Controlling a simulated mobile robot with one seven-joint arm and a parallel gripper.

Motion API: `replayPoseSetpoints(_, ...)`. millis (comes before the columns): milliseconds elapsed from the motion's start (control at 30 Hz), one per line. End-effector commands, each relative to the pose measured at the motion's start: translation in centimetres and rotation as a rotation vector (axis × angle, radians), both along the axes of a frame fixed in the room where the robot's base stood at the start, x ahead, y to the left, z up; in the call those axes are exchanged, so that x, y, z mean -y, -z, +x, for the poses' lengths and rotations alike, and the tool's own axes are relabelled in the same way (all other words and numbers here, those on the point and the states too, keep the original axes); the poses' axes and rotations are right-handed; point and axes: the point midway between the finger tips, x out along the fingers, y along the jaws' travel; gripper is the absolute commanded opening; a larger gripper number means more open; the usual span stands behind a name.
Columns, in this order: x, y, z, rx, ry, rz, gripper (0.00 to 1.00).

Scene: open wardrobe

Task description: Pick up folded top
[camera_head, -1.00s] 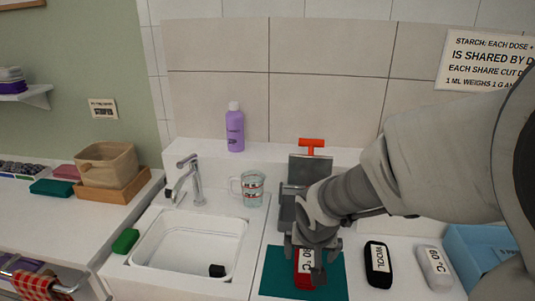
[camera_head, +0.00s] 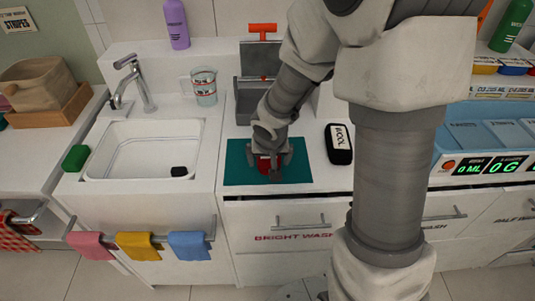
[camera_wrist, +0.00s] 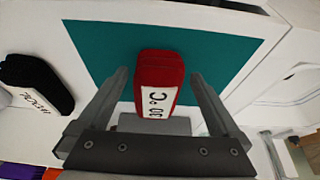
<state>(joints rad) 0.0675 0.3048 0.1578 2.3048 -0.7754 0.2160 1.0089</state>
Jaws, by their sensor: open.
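The folded top looks to be the red folded bundle (camera_wrist: 160,80) with a white "30 °C" label, lying on a teal mat (camera_wrist: 225,50). In the head view the red bundle (camera_head: 268,168) is partly hidden by my gripper (camera_head: 270,160). In the wrist view my gripper (camera_wrist: 160,85) is open, with one finger to the left of the bundle and one to the right. Gaps show between the fingers and the bundle, so it is not clamped. The bundle's near end is close to the gripper's palm.
A black bundle labelled "WOOL" (camera_head: 339,143) lies right of the mat. A sink (camera_head: 145,148) with a faucet (camera_head: 136,82) is at the left, and a measuring cup (camera_head: 204,88) stands behind. A blue dispenser (camera_head: 485,140) with displays is at the right. Colored cloths (camera_head: 138,246) hang in front.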

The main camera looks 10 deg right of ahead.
Motion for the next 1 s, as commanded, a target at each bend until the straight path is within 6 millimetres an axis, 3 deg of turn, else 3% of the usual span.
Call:
replayPoseSetpoints(100, 0.04, 1.36, 0.54, 0.0, -0.001, 0.0, 1.0)
replayPoseSetpoints(367, 0.1, 1.43, 0.66, 0.001, -0.001, -0.001, 1.0)
replayPoseSetpoints(767, 0.1, 1.42, 0.64, 0.001, -0.001, -0.001, 0.32)
replayPoseSetpoints(1000, 0.09, 1.33, 0.67, 0.001, 0.0, 0.0, 0.3)
